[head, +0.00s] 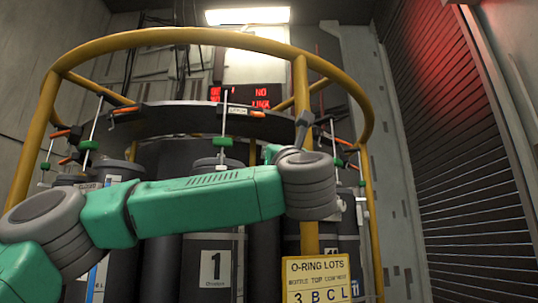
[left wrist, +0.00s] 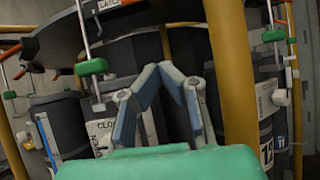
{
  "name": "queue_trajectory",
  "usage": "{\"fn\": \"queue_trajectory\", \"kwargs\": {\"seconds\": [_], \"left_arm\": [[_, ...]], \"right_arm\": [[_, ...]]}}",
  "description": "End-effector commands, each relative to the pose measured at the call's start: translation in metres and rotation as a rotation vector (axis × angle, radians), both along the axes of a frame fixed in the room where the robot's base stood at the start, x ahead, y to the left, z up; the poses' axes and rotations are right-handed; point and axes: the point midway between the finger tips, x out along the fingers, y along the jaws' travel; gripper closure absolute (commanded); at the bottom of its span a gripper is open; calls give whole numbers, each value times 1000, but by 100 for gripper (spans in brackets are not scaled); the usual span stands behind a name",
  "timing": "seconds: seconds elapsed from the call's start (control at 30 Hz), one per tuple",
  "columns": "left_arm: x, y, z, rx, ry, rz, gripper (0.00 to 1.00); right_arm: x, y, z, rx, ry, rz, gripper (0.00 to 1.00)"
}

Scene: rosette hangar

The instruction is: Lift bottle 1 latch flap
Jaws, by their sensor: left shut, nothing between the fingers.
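Bottle 1 (head: 213,270) is a dark cylinder with a white "1" label, standing behind my left arm in the head view. Above it, a latch flap (head: 243,111) with an orange end and a "LATCH" tag lies on the dark ring. A thin rod with a green grip (head: 222,141) hangs by it. The tag (left wrist: 108,4) also shows at the top of the left wrist view, cut by the edge. My left gripper (left wrist: 172,72) is shut and empty, apart from the flap. In the head view it is right of the flap, near the yellow post. My right gripper is not seen.
A yellow post (head: 300,85) and hoop (head: 170,36) frame the rosette; the post (left wrist: 229,70) stands just right of my left fingers in the wrist view. A yellow "O-RING LOTS" sign (head: 318,279) hangs low. A red-lettered display (head: 253,96) is behind. A shutter (head: 455,140) stands at right.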

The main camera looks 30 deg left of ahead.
Motion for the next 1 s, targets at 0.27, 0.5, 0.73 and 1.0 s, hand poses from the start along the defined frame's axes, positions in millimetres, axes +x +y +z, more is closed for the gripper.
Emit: {"fn": "queue_trajectory", "kwargs": {"seconds": [0.27,0.5,0.73,1.0], "left_arm": [[-1,11,-1,-6,-2,2,100],[6,23,-1,89,-97,21,100],[5,25,-10,190,-193,5,100],[5,31,-15,197,-204,4,100]], "right_arm": [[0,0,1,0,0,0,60],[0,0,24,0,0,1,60],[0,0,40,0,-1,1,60],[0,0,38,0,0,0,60]]}}
